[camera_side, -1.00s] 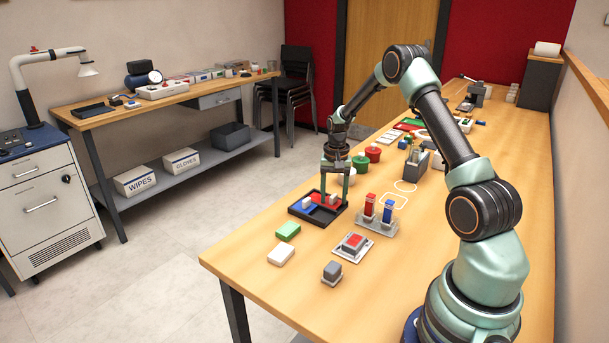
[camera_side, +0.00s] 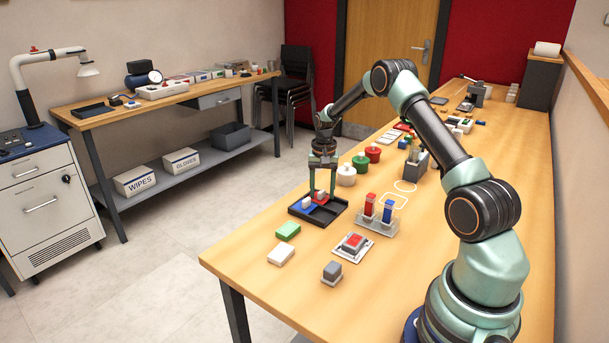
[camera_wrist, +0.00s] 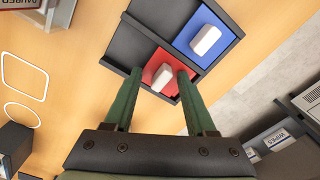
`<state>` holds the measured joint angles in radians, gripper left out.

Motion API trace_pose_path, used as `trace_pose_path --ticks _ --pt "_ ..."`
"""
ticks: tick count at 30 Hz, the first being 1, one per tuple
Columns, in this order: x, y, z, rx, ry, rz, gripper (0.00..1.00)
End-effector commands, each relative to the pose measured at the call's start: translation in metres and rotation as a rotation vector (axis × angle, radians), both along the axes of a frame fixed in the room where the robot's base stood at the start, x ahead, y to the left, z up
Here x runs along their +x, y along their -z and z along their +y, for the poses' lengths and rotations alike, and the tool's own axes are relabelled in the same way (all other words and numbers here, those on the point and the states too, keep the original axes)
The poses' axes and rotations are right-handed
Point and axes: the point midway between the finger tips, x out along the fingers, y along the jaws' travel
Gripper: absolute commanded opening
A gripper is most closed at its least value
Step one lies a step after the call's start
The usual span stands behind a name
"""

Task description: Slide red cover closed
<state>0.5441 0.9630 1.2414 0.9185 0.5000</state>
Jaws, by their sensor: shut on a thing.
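A black tray (camera_side: 320,222) lies on the wooden bench in the side view. In it are a red cover (camera_wrist: 154,73) and a blue cover (camera_wrist: 220,38), side by side, each with a white handle. My gripper (camera_wrist: 160,72) is shut on the white handle (camera_wrist: 162,78) of the red cover, one green finger on each side. In the side view, my gripper (camera_side: 320,192) points down over the tray's far side. Beside the covers, the wrist view shows two open dark compartments (camera_wrist: 130,45). The fingers hide part of the red cover.
A rack with a red and a blue block (camera_side: 377,224) stands right of the tray. A green block (camera_side: 288,230), a white block (camera_side: 281,254) and a red button (camera_side: 353,242) lie nearer. White, green and red round jars (camera_side: 346,175) stand behind.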

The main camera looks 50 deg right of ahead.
Motion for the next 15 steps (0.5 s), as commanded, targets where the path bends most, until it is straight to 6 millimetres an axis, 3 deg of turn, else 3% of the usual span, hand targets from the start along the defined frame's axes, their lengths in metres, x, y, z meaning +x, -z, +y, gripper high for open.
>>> trace_pose_path --ticks 1,7,8,9,15 --pt "-0.0067 0.0138 0.0002 0.013 0.008 0.021 0.25" --pt "-0.0014 0.0134 0.0001 0.012 0.009 0.021 0.22" --pt "-0.0014 0.0134 0.0001 0.012 0.009 0.021 0.57" --pt "-0.0014 0.0134 0.0001 0.012 0.008 0.021 0.65" --pt "-0.0011 0.011 -0.0001 0.012 0.008 0.019 0.65"
